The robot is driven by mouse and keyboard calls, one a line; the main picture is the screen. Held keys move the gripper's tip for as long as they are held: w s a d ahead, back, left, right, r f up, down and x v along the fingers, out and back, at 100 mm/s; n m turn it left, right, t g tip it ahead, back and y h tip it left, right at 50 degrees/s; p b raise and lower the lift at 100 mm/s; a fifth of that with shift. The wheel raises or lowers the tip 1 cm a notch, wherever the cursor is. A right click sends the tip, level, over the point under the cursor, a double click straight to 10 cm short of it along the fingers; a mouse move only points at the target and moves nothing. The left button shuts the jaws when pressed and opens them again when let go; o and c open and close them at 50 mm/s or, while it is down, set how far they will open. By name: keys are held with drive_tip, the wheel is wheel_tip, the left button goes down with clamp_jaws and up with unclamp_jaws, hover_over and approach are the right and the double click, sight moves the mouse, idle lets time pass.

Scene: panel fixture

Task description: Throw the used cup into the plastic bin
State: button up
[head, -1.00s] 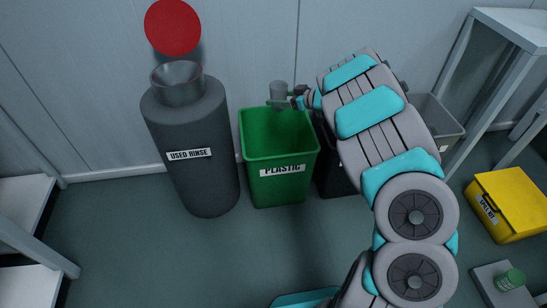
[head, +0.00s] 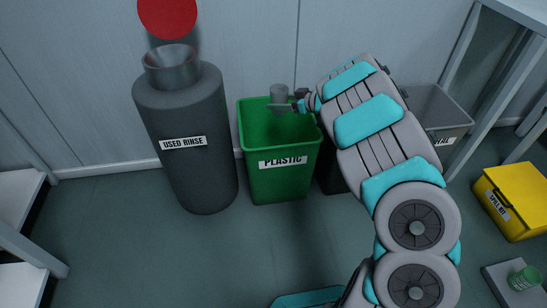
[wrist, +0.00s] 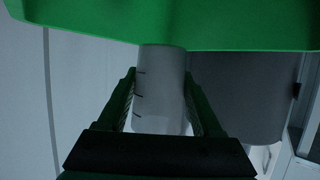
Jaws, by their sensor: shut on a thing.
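The used cup (head: 280,97) is a small grey cup, held over the open top of the green plastic bin (head: 283,185), which is labelled PLASTIC. The cup's top shows against the wall behind the bin's far rim. My gripper (head: 289,107) is shut on the cup, reaching in from the right. In the wrist view the cup (wrist: 160,85) is pale, with dark marks on its side, and sits between the two fingers (wrist: 160,105). The green bin (wrist: 190,25) fills the top of that view. My arm hides part of the area right of the bin.
A dark used rinse container (head: 190,155) with a funnel stands left of the bin. A dark bin and a grey bin (head: 440,110) stand to the right, partly behind my arm. A yellow spill kit box (head: 515,195) and a green can (head: 525,278) are at far right.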

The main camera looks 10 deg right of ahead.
drive_tip(key=o, duration=1.5)
drive_tip(key=shift+c, duration=0.2)
drive_tip(key=shift+r, duration=0.1)
drive_tip(key=shift+p+v, duration=0.7)
drive_tip(key=shift+v, duration=3.2)
